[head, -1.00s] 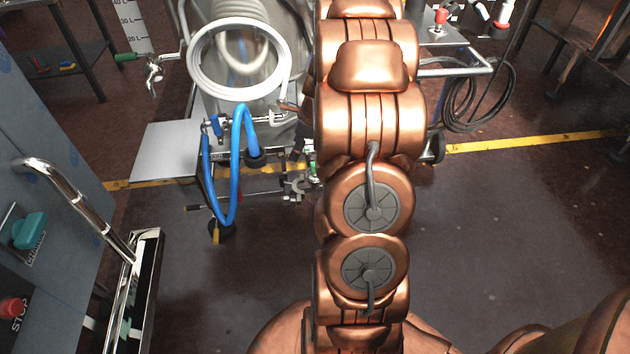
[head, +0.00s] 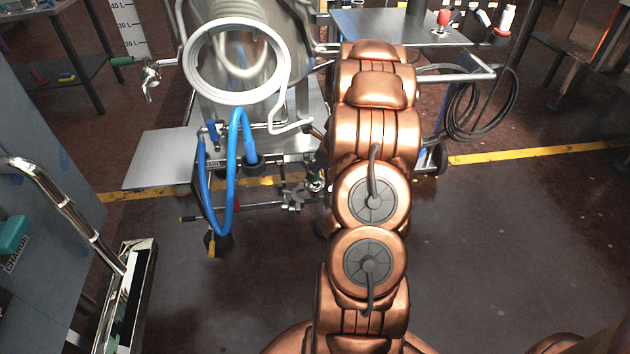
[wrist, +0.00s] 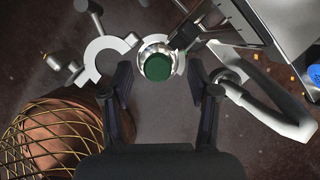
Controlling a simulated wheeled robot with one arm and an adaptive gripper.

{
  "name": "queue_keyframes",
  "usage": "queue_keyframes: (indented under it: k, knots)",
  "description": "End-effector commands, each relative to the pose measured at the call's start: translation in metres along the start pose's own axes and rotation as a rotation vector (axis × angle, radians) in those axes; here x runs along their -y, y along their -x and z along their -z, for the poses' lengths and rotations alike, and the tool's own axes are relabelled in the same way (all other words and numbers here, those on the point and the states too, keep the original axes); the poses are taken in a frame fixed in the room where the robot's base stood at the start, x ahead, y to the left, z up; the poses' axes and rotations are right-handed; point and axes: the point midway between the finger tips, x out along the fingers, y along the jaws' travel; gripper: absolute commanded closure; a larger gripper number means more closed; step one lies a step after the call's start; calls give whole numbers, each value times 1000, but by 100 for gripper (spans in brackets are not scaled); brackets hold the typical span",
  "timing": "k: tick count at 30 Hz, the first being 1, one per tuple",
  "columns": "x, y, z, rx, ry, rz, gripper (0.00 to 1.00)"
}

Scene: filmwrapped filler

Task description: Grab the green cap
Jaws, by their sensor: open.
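The green cap (wrist: 158,67) shows in the wrist view as a round, dark green disc. It sits inside a shiny metal ring or cup, just above the picture's middle. My gripper (wrist: 160,80) is open, with one dark finger on each side below the cap. The cap lies between the lines of the two fingers and appears apart from both. I cannot tell how far beyond the fingertips it is. In the head view my arm hides the gripper, and I cannot make out the cap there.
The head view shows a steel vessel with a coiled white hose (head: 192,62), a blue hose (head: 233,180) and a silver plate (head: 160,158). Open floor lies right.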

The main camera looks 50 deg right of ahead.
Motion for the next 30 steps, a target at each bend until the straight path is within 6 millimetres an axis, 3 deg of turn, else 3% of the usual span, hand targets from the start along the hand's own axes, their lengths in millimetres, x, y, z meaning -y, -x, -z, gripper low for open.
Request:
queue_keyframes:
  k: [1,5,13,30]
  knots:
    - [-3,-12,2,-1,0,-3,40]
    - [-3,-26,2,-1,-2,-5,40]
    - [-2,-28,1,0,-1,-3,40]
    - [-2,-28,1,0,-1,-3,99]
